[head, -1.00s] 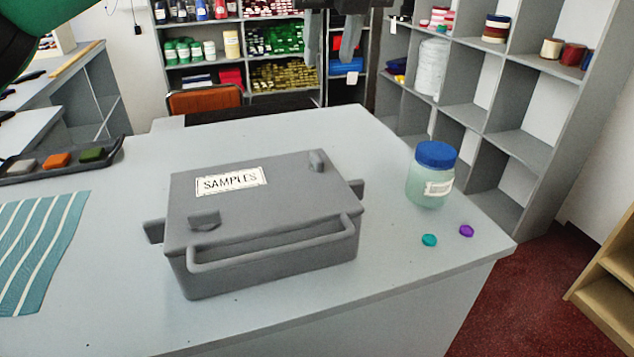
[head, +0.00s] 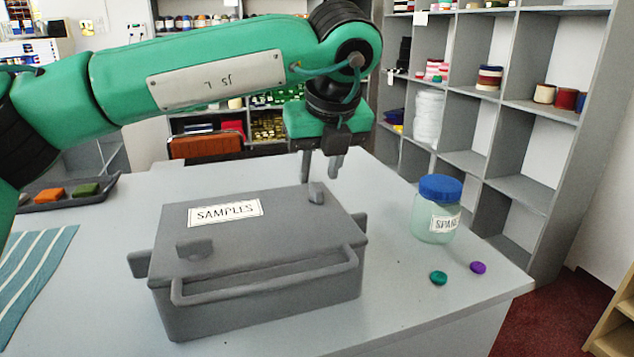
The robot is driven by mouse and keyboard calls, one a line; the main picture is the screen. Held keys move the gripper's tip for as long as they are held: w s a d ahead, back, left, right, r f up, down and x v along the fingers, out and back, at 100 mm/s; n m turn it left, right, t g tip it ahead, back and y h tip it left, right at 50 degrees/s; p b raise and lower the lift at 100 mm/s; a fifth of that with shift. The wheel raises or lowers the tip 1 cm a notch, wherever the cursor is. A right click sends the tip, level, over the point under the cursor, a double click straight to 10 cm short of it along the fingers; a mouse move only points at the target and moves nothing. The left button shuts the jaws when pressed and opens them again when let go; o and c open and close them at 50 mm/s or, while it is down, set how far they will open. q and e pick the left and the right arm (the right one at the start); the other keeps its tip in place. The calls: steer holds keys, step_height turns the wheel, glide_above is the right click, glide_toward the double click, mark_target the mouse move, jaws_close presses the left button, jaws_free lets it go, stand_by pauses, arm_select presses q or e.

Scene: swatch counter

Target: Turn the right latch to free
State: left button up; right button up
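The grey box (head: 255,290) stands on the counter with a SAMPLES label on its lid (head: 280,225). The right latch (head: 316,193) is a small grey tab near the lid's back right; it looks narrow from here. The left latch (head: 195,249), near the front left, looks wider and set crosswise. My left gripper (head: 320,178) points down over the right latch, fingers apart on either side of it in the picture. I cannot tell whether they touch it or how far above they are. My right gripper is not in view.
A jar with a blue lid (head: 437,210) stands right of the box, with a green disc (head: 438,278) and a purple disc (head: 477,267) in front. A tray of coloured blocks (head: 100,193) and striped cloth (head: 35,265) lie left. The counter's front right is mostly clear.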

mark_target(316, 187)
arm_select(q)
steer(key=shift+x, duration=1.8)
jaws_close()
